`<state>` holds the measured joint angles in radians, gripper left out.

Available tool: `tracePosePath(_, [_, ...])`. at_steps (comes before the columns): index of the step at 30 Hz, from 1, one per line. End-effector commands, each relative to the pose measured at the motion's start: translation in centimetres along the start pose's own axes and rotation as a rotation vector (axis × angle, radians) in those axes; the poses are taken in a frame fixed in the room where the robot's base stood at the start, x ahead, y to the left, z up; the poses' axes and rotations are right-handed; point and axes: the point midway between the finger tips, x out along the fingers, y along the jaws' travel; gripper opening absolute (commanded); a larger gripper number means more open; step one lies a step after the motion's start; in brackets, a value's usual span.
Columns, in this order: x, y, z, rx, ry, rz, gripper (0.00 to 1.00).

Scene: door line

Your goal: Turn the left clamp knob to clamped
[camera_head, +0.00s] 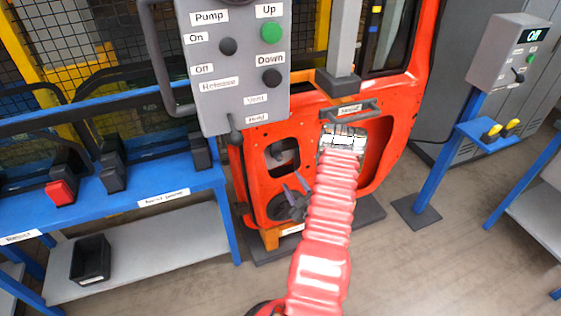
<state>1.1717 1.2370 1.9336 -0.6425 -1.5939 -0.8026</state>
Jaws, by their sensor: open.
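I cannot make out a knob labelled as the left clamp knob; no label that I can read says clamped. My red ribbed arm reaches up from the bottom centre, in front of the orange-red door (399,128). Two yellow-and-black knobs, the left one (491,133) and the right one (512,126), sit on a small blue shelf at the right.
A grey control panel (217,115) with pump, up and down controls hangs close at the upper middle. A blue bench (140,207) with black boxes and a red-fronted one (60,192) stands left. A grey box reading Off (505,58) stands right. Floor (440,260) at lower right is clear.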

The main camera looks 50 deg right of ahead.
Motion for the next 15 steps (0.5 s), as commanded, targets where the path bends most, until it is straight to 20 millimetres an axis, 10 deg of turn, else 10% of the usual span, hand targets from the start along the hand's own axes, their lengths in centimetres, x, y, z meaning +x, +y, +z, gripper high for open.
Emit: tracePosePath(15, [4.8, 0.2, 0.1, -0.001, -0.001, 0.003, 0.47])
